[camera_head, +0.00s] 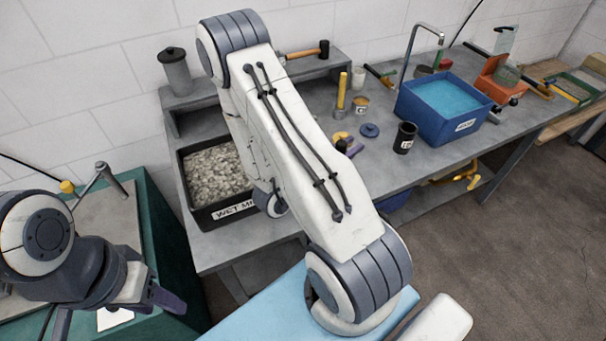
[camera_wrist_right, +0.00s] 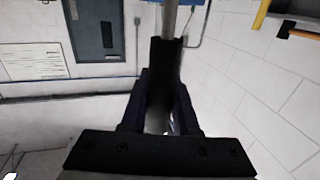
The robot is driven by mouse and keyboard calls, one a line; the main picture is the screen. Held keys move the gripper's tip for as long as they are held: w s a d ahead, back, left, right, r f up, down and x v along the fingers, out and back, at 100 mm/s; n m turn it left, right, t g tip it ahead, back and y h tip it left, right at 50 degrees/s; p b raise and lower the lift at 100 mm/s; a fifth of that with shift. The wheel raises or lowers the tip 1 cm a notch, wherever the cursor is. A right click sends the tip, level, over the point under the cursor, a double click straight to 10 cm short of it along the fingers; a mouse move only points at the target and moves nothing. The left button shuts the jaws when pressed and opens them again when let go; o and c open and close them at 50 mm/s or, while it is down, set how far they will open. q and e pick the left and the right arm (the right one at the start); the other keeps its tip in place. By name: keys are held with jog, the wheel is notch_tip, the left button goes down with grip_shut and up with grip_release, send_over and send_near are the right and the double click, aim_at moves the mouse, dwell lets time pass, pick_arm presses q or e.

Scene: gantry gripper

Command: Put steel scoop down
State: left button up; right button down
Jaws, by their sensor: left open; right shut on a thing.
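My left gripper (camera_head: 150,296) is at the lower left of the head view, open and empty. In the right wrist view my right gripper (camera_wrist_right: 160,108) is shut on a dark handle with a grey metal shaft, which I take to be the steel scoop (camera_wrist_right: 169,20). The shaft runs up out of that view, so the scoop's bowl is not seen. In the head view my right arm covers the middle, and neither its gripper nor the scoop can be made out.
A black bin of grey gravel-like mix (camera_head: 189,205), labelled "WET M...", stands on the grey bench (camera_head: 235,240). Bare bench shows around the cup.

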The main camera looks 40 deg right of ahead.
jog(key=shift+w+a+f+b, duration=0.25)
jog(key=shift+w+f+b, duration=0.2)
jog(key=shift+b, duration=1.8)
jog(key=shift+w+a+f+b, duration=0.25)
jog(key=shift+f+b, duration=0.25)
jog(key=shift+b, duration=1.7)
jog(key=shift+w+a, duration=0.2)
jog(key=shift+w, duration=0.15)
jog(key=w+a+f+p, duration=0.1)
jog(key=w+a+f, duration=0.2)
jog(key=w+f, duration=0.2)
notch_tip(320, 180, down, 3)
jog(key=shift+w+a+r, duration=0.15)
jog(key=shift+f, duration=0.2)
jog(key=c, duration=0.7)
grip_release()
